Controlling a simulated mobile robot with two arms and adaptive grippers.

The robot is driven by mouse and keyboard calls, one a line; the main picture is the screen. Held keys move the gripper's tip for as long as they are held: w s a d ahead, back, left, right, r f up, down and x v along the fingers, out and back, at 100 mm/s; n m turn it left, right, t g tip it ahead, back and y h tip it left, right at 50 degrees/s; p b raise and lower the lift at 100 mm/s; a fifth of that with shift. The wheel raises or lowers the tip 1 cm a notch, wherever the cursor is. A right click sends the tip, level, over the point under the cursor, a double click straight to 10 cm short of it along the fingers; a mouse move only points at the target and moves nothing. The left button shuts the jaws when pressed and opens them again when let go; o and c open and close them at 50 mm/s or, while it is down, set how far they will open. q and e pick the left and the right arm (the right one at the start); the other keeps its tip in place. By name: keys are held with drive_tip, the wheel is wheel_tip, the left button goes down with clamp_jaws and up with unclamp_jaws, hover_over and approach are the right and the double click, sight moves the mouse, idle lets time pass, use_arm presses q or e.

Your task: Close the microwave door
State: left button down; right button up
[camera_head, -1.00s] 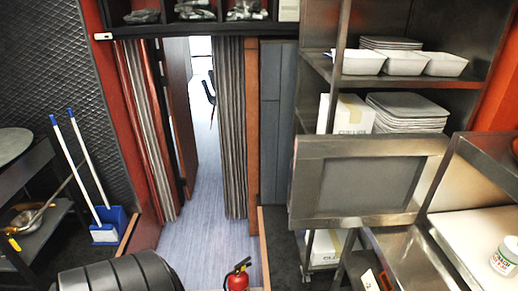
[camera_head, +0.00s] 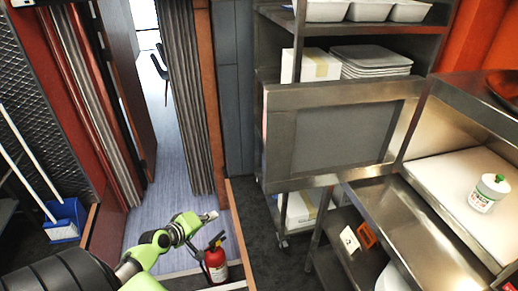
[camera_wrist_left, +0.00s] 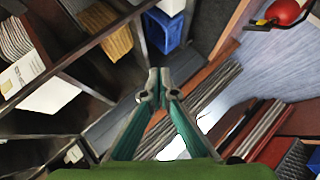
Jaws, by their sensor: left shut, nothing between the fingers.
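The microwave door (camera_head: 340,138), a steel frame around a dark grey panel, stands open in the head view. Its right edge meets the steel microwave body (camera_head: 440,195) at the right. My left gripper (camera_head: 212,215) is low and left of the door, well apart from it, above the floor by the doorway. Its fingers are shut and empty, and they also show in the left wrist view (camera_wrist_left: 154,78). I cannot make out the microwave door in the left wrist view. My right gripper is in neither view.
A red fire extinguisher (camera_head: 216,262) stands close below my left gripper. A steel rack (camera_head: 272,45) with plates and white trays stands behind the door. A white bottle (camera_head: 488,192) stands on the pale surface at the right. The doorway floor (camera_head: 172,150) is clear.

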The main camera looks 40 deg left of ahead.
use_arm(q)
drive_tip(key=w+d+r+n+t+h+b, duration=0.1)
drive_tip(key=w+d+r+t+h, duration=0.1)
drive_tip(key=r, duration=0.8)
drive_tip(key=w+d+r+t+h+b, duration=0.1)
drive_tip(key=w+d+r+t, duration=0.1)
drive_tip(key=r, duration=0.8)
drive_tip(key=w+d+r+n+t+h+b, duration=0.1)
drive_tip(key=w+d+r+t+h, duration=0.15)
drive_tip(key=r, duration=0.75)
drive_tip(key=w+d+p, duration=0.5)
drive_tip(key=w+p, duration=0.1)
drive_tip(key=shift+w+d+f+g+y, duration=0.15)
drive_tip(key=shift+w+g+y, duration=0.15)
drive_tip(key=shift+g+y, duration=0.05)
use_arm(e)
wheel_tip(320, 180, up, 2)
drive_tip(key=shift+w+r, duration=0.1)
use_arm(q)
drive_tip(key=shift+s+d, duration=0.1)
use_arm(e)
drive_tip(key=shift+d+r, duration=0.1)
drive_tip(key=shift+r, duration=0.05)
